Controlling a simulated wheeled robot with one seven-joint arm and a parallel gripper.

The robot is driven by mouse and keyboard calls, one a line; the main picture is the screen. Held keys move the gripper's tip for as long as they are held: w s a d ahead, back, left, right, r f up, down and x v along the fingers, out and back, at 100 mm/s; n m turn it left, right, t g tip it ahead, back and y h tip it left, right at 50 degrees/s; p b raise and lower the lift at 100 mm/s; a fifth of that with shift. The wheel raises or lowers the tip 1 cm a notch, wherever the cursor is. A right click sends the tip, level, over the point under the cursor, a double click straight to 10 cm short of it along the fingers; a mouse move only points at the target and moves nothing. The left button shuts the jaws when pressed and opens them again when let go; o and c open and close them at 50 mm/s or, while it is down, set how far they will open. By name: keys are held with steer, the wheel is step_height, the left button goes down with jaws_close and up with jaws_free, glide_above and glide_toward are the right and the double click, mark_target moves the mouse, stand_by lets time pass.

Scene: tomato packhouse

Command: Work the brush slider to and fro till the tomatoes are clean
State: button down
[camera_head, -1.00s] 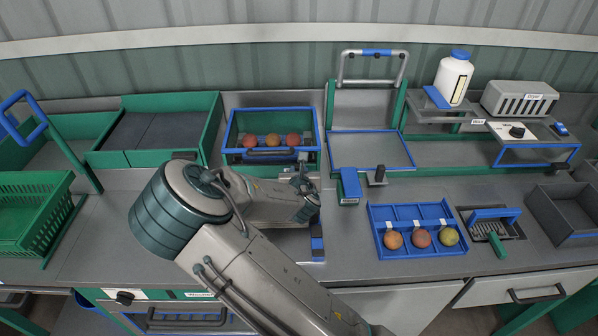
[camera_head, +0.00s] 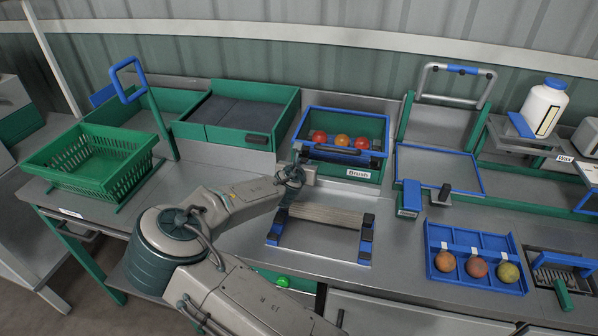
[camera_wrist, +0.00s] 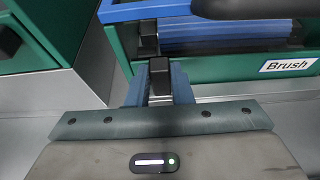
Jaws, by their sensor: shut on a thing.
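The brush box (camera_head: 363,165), green with a blue rim and a "Brush" label, stands at the back middle of the bench. Three tomatoes (camera_head: 341,141) lie in it in a row, bright red and orange. A dark bar handle (camera_head: 337,150) runs along its front. My gripper (camera_head: 301,152) is at the box's front left corner. In the wrist view, its blue fingers are shut on a small dark upright knob (camera_wrist: 159,72), seemingly the brush slider's, below the box's blue ledge.
A blue tray (camera_head: 473,290) holds three dull, dusty tomatoes at the right. A roller rack (camera_head: 325,215) lies in front of the box. A green basket (camera_head: 67,172) and a green bin with a dark cover (camera_head: 205,134) stand left. A blue-framed press (camera_head: 437,193) stands right.

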steer(key=shift+w+a, duration=0.15)
steer(key=shift+a, duration=0.15)
steer(key=c, duration=1.3)
jaws_free()
steer(key=b+v, duration=0.1)
steer(key=v, duration=1.3)
steer(key=shift+f, duration=0.1)
